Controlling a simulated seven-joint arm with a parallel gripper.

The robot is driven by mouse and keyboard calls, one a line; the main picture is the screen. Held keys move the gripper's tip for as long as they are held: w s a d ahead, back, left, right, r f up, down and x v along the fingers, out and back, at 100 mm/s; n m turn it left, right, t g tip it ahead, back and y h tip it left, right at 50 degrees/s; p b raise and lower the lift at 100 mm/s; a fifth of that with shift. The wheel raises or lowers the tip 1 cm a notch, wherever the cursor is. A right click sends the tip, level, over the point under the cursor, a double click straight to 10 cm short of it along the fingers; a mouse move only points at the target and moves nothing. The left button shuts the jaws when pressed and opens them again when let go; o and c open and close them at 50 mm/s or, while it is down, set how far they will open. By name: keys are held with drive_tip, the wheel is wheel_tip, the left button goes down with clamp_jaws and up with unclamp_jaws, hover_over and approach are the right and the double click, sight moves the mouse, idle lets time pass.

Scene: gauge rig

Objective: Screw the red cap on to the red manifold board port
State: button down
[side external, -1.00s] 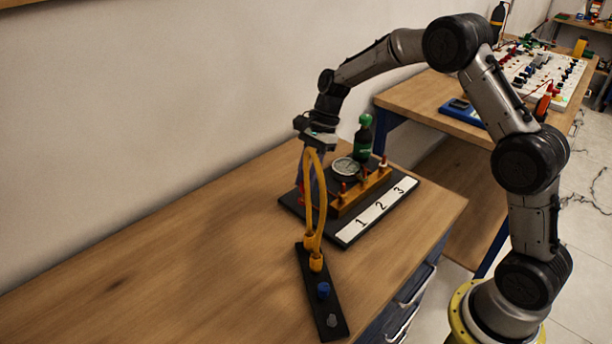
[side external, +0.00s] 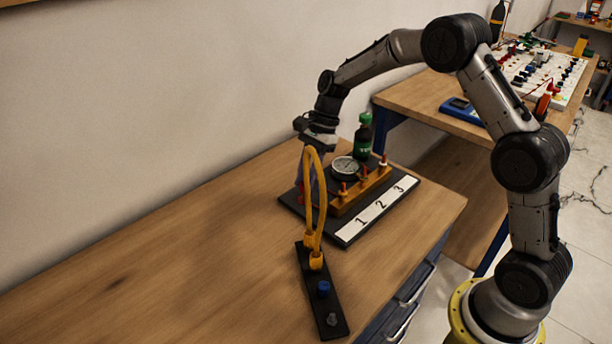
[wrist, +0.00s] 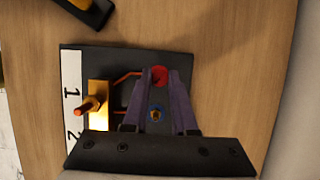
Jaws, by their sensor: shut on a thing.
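My gripper (wrist: 160,72) is shut on the red cap (wrist: 159,78), which shows between the purple fingertips in the wrist view. The cap is over the dark manifold board (wrist: 130,60), where a red line runs from the orange block to the spot at the cap. The red port itself is hidden under the cap and fingers, so I cannot tell whether the cap touches it or how far it is on. In the side view, my gripper points down over the board's (side external: 346,238) left end, and a yellow hose partly covers the fingers.
The orange block (side external: 360,192) with several red-tipped valves, a gauge (side external: 345,167) and a green-capped bottle (side external: 363,140) stand close by. A black strip (side external: 309,277) holds the yellow hose (side external: 322,205) and a blue cap (side external: 323,289).

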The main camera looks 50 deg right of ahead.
drive_tip(key=shift+f, duration=0.25)
drive_tip(key=shift+f, duration=0.35)
drive_tip(key=shift+f, duration=0.5)
idle(1.0)
drive_tip(key=m, duration=0.2)
drive_tip(key=m+t, duration=0.1)
drive_tip(key=m, duration=0.1)
drive_tip(key=shift+s+t, duration=0.1)
drive_tip(key=shift+t, duration=0.2)
drive_tip(key=shift+m, duration=0.7)
drive_tip(key=shift+h, duration=0.3)
drive_tip(key=m+t, duration=0.1)
drive_tip(key=m, duration=0.2)
drive_tip(key=shift+h, duration=0.3)
drive_tip(key=shift+m+t, duration=0.4)
drive_tip(key=shift+m, duration=0.5)
drive_tip(key=shift+w+h, duration=0.2)
drive_tip(key=shift+h, duration=0.1)
